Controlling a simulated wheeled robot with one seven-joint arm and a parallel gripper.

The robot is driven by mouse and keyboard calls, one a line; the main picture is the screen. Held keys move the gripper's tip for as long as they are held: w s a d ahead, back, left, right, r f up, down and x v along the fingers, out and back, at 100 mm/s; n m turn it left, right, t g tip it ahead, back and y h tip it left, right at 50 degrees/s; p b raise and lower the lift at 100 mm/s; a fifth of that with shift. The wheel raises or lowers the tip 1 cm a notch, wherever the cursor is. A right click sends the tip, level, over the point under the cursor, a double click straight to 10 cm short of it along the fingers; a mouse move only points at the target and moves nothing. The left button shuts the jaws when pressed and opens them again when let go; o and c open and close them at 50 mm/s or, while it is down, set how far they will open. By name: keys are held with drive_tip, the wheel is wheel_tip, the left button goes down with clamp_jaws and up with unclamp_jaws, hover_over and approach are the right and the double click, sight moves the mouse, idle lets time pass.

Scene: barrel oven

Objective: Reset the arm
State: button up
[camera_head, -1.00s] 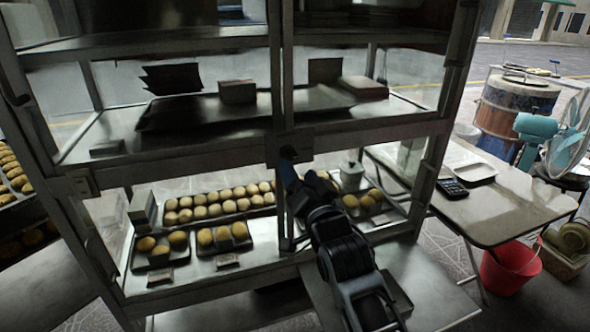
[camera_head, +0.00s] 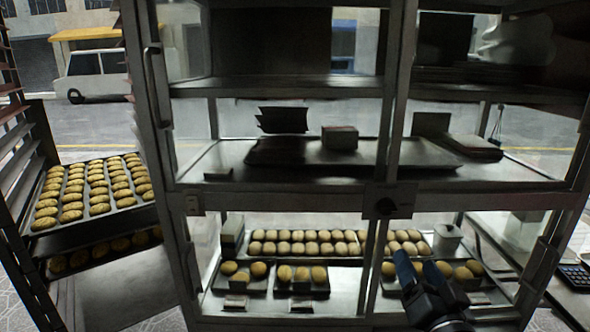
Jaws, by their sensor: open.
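My gripper (camera_head: 420,272) shows low and right of centre in the head view, at the end of my dark arm. Its two fingers point up and stand apart, with nothing between them. It is in front of the lower right part of the metal and glass display cabinet (camera_head: 295,202). The fingertips overlap the buns on the lower shelf in the picture; I cannot tell the depth between them. The rest of my arm is cut off by the bottom edge.
Trays of buns (camera_head: 310,277) line the cabinet's lower shelf. A rack at left holds a large tray of buns (camera_head: 93,190). A white table with a calculator (camera_head: 575,277) stands at right. A door handle (camera_head: 157,88) sticks out at the cabinet's left.

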drive_tip(key=s+d+f+n+g+y, duration=0.1)
drive_tip(key=s+f+n, duration=0.25)
drive_tip(key=s, duration=0.95)
drive_tip(key=s+d+f+n+g, duration=0.15)
drive_tip(key=s+f, duration=0.35)
drive_tip(key=s, duration=0.7)
drive_tip(key=s+a+r+g, duration=0.1)
drive_tip(key=s+a+r, duration=0.1)
drive_tip(key=s, duration=0.7)
drive_tip(key=s+a+r+g, duration=0.1)
drive_tip(key=s+a+r, duration=0.1)
drive_tip(key=s, duration=0.8)
drive_tip(key=shift+s+a+n, duration=0.25)
drive_tip(key=shift+a+n, duration=0.15)
drive_tip(key=shift+a, duration=0.05)
